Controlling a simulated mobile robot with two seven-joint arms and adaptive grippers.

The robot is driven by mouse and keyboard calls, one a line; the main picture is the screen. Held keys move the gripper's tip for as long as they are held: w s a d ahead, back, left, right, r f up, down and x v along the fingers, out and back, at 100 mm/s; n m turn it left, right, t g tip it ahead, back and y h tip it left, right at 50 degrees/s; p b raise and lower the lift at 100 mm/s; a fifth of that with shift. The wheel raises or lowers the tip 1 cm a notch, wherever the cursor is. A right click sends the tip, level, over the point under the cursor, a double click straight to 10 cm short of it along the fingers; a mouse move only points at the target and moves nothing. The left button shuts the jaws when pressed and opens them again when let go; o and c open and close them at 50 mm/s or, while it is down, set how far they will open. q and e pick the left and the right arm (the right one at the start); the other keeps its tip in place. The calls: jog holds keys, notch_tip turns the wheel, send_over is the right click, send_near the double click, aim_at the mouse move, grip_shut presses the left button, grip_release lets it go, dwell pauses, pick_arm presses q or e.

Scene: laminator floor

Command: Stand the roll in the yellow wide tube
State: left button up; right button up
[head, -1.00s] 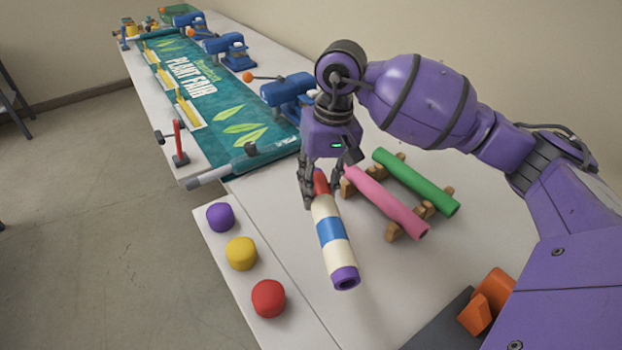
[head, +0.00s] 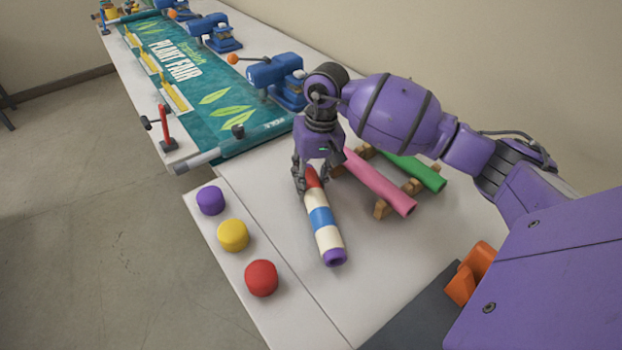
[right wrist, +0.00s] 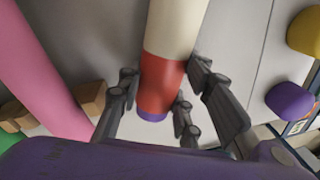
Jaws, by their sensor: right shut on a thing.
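The roll (head: 320,217) is a slim cylinder with cream, blue and red bands and a purple near end. My right gripper (head: 311,187) is shut on its red end and holds it tilted over the white table, near end towards the camera. I cannot tell whether it touches the table. The right wrist view shows the roll's red end (right wrist: 162,85) between the fingers (right wrist: 163,108). A short yellow round piece (head: 233,235) stands at the left strip of the table; whether it is a tube I cannot tell. My left gripper is not in view.
A pink tube (head: 378,182) and a green tube (head: 415,172) lie on a wooden rack (head: 382,209) right of the roll. Purple (head: 210,200) and red (head: 261,278) round pieces flank the yellow one. A banner (head: 190,85) and blue machines (head: 277,80) stand beyond.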

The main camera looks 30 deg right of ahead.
jog(key=shift+f, duration=0.25)
jog(key=o, duration=1.3)
jog(key=shift+r, duration=0.1)
jog(key=r, duration=0.4)
jog(key=d+r, duration=0.1)
jog(key=r, duration=0.7)
jog(key=shift+s+d+r+b, duration=0.15)
jog(key=shift+s+b, duration=0.05)
jog(key=shift+b, duration=0.1)
